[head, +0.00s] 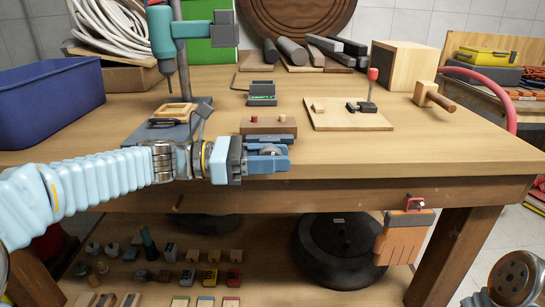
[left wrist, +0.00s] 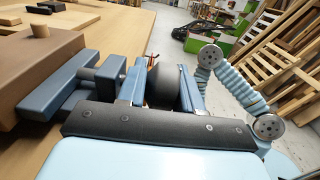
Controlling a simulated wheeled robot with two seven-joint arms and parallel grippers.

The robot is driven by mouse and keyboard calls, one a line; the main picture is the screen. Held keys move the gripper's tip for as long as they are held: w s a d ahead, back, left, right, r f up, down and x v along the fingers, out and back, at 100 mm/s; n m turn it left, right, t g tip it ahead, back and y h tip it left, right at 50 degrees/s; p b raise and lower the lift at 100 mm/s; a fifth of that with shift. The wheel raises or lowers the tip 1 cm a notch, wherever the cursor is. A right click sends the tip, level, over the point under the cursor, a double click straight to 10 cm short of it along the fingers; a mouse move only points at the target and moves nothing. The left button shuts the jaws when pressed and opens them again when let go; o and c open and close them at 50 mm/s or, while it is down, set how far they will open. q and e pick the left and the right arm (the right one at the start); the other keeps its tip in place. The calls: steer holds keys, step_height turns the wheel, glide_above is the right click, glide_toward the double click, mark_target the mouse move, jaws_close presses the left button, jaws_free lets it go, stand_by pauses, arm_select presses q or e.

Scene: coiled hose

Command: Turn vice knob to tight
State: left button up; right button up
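The small blue vice (head: 270,138) is at the front edge of the workbench, beside a brown block (head: 268,124). In the left wrist view, the vice's blue jaws (left wrist: 60,82) lie at the left, with a short dark screw between the blue parts. The dark round knob (left wrist: 163,86) is between the two fingers of my left gripper (left wrist: 163,92). In the head view my left gripper (head: 268,158) is at the vice's front and covers most of the knob. Whether both fingers press on the knob is unclear. My right gripper is out of view.
A drill press (head: 178,60) stands left of the vice, near a blue bin (head: 52,100). A board (head: 345,118) with a red-topped lever lies to the right. Orange gloves (head: 404,238) hang at the bench front. Free bench top (head: 450,155) lies at the right.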

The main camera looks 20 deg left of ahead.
arm_select(q)
steer(key=shift+r+y, duration=0.1)
steer(key=shift+y, duration=0.3)
steer(key=shift+g+y+p, duration=0.3)
steer(key=shift+y+p, duration=0.1)
steer(key=shift+y, duration=0.2)
steer(key=g+y, duration=0.1)
steer(key=y, duration=0.2)
steer(key=g+y, duration=0.1)
steer(key=y, duration=0.2)
steer(key=shift+y, duration=0.4)
steer(key=y, duration=0.2)
steer(key=g+y, duration=0.1)
steer(key=shift+f+y, duration=0.25)
steer(key=shift+y, duration=0.05)
steer(key=g+y, duration=0.1)
steer(key=y, duration=0.2)
steer(key=g+y, duration=0.1)
steer(key=y, duration=0.2)
steer(key=shift+s+a, duration=0.1)
steer(key=shift+f+g+y, duration=0.1)
steer(key=shift+g+y, duration=0.4)
steer(key=shift+y, duration=1.5)
steer(key=shift+a+g+y, duration=0.15)
steer(key=shift+g+y, duration=0.25)
steer(key=shift+y, duration=0.7)
steer(key=shift+m+y, duration=0.3)
steer(key=shift+y, duration=0.1)
